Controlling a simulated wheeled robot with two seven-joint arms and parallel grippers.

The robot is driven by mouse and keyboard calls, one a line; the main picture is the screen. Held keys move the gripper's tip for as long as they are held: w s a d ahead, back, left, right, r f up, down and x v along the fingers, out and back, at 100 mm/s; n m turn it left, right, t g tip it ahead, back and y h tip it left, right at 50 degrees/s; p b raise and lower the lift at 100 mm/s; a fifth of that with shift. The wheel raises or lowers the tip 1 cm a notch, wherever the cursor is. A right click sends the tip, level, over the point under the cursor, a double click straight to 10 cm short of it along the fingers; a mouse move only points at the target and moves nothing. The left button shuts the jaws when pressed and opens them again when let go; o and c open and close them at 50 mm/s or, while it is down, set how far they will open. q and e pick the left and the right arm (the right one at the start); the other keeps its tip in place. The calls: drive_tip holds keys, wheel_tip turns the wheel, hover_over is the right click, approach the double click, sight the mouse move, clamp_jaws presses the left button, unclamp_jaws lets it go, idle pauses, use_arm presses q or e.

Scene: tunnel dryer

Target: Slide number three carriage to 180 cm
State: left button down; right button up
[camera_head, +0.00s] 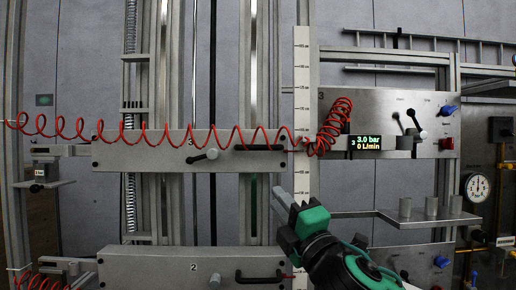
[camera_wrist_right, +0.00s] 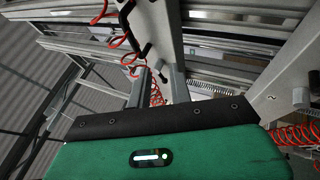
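The number three carriage (camera_head: 130,155) is a grey plate marked 3 on the vertical rails, left of the white height scale (camera_head: 301,90). On its face are a clamp lever (camera_head: 205,156) with a black end and a black handle (camera_head: 260,147). A red coiled hose (camera_head: 75,130) runs across its top. My right gripper (camera_head: 292,197) is below and right of the carriage, in front of the scale, touching neither handle nor lever. In the wrist view its two fingers (camera_wrist_right: 158,88) are apart with nothing between them. My left gripper is not in view.
The number two carriage (camera_head: 150,265) is below, with its own black handle (camera_head: 258,277). At right, panel 3 (camera_head: 380,105) has a display reading 3.0 bar and 0 L/min. A shelf (camera_head: 385,215) with several grey cylinders sticks out right of my gripper.

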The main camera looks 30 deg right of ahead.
sight(260, 149)
drive_tip(key=shift+n+t, duration=0.5)
drive_tip(key=w+r+p, duration=0.5)
drive_tip(key=r+p, duration=0.1)
drive_tip(key=p, duration=0.1)
drive_tip(key=w+d+r+p, duration=0.1)
drive_tip(key=w+r+p, duration=0.2)
drive_tip(key=r, duration=0.1)
drive_tip(key=shift+w+d+p, duration=0.1)
drive_tip(key=shift+w+p, duration=0.25)
drive_tip(key=shift+p, duration=0.05)
drive_tip(key=shift+w+r, duration=0.15)
drive_tip(key=shift+w, duration=0.45)
drive_tip(key=shift+c, duration=0.2)
clamp_jaws()
